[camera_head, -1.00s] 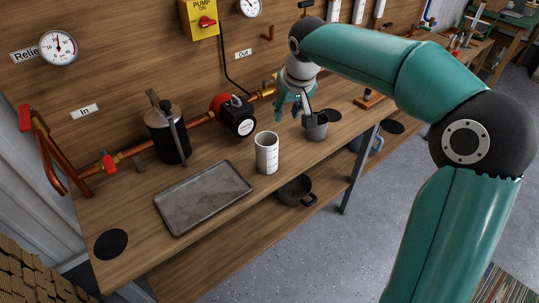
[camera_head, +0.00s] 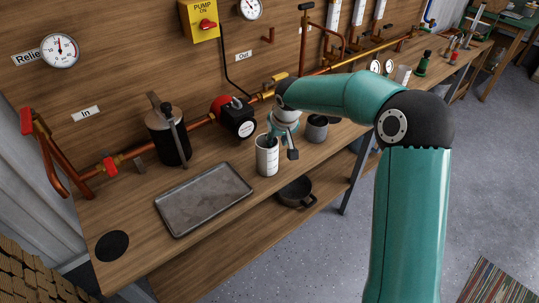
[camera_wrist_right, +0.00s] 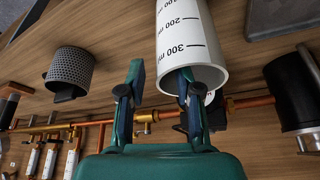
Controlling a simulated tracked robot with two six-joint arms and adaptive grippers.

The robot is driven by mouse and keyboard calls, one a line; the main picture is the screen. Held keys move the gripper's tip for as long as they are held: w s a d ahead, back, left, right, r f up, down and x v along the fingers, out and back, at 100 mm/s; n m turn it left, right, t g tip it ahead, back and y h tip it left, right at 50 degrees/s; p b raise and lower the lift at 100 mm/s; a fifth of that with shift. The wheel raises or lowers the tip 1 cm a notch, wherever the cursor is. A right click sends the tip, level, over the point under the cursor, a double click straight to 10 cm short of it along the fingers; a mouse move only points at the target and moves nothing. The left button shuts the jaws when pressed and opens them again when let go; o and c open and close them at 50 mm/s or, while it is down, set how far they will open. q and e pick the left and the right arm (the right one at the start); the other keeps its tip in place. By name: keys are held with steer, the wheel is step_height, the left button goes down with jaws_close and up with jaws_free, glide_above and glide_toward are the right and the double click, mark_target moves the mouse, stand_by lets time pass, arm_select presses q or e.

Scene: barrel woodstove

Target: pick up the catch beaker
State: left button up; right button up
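The catch beaker appears to be the white graduated beaker (camera_head: 266,158), upright on the bench right of the tray. In the right wrist view the white beaker (camera_wrist_right: 190,30) shows its volume marks and open mouth. My right gripper (camera_head: 281,149) is at its upper right side with fingers spread. In the wrist view my right gripper (camera_wrist_right: 160,74) has one finger overlapping the beaker's mouth and the other apart beside its wall. I cannot tell whether the overlapping finger is inside the rim or in front of it. My left gripper is out of view.
A grey perforated cup (camera_head: 317,131) stands close on the right. A metal tray (camera_head: 204,199) lies to the left, with a dark canister (camera_head: 168,135) behind it. Copper pipework with a red-and-black pump (camera_head: 233,115) runs behind the beaker. A black pot (camera_head: 296,191) sits on the lower shelf.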

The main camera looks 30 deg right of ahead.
steer(key=shift+w+f, duration=0.1)
steer(key=shift+f, duration=0.1)
jaws_close()
steer(key=shift+r, duration=0.1)
stand_by(0.4)
